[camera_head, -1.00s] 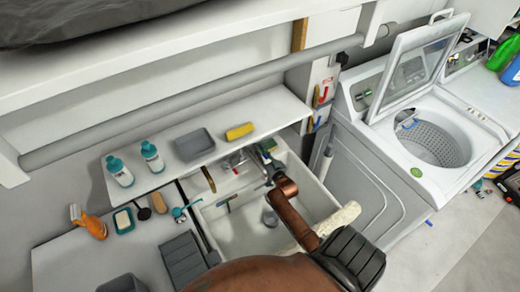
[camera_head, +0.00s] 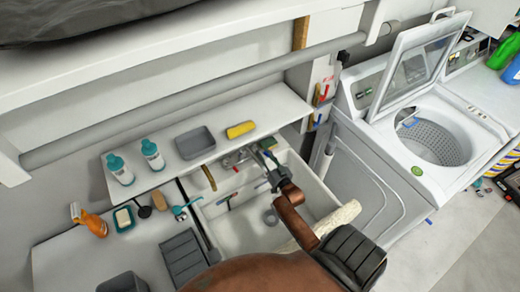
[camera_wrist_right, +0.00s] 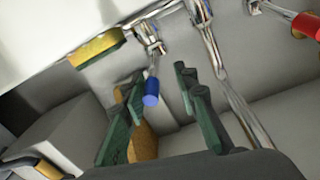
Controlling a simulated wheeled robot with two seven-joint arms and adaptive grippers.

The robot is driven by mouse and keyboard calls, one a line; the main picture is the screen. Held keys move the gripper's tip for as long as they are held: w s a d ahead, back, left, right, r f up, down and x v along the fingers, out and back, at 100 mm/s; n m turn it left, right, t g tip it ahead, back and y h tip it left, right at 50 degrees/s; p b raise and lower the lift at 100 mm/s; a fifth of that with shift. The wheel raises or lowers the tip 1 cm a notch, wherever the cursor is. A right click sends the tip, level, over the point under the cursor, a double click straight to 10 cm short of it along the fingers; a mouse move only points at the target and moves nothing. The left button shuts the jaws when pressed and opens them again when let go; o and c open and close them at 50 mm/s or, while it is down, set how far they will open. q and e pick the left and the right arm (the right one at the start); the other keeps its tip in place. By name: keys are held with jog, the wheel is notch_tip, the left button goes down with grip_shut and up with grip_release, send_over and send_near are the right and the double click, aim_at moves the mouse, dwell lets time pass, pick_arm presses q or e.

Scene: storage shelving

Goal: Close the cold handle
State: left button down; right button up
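The cold handle (camera_wrist_right: 151,92) is a metal lever with a blue tip, in the right wrist view. It hangs from the wall-side fitting, and its tip shows between the two green-padded fingers of my right gripper (camera_wrist_right: 165,95). The fingers are apart; I cannot tell whether either touches the handle. The red-tipped handle (camera_wrist_right: 306,25) is at the upper right, with the curved metal spout (camera_wrist_right: 232,88) between the two. In the head view my right gripper (camera_head: 271,162) is over the sink (camera_head: 238,235), close to the faucet (camera_head: 238,157). My left gripper is not in view.
A ledge (camera_head: 215,150) above the sink holds white bottles (camera_head: 119,169), a grey tray (camera_head: 194,143) and a yellow sponge (camera_head: 240,130). A brush and dish items lie on the counter at left. A washing machine (camera_head: 430,140) with its lid raised stands at right.

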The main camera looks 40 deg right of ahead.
jog(key=v, duration=0.7)
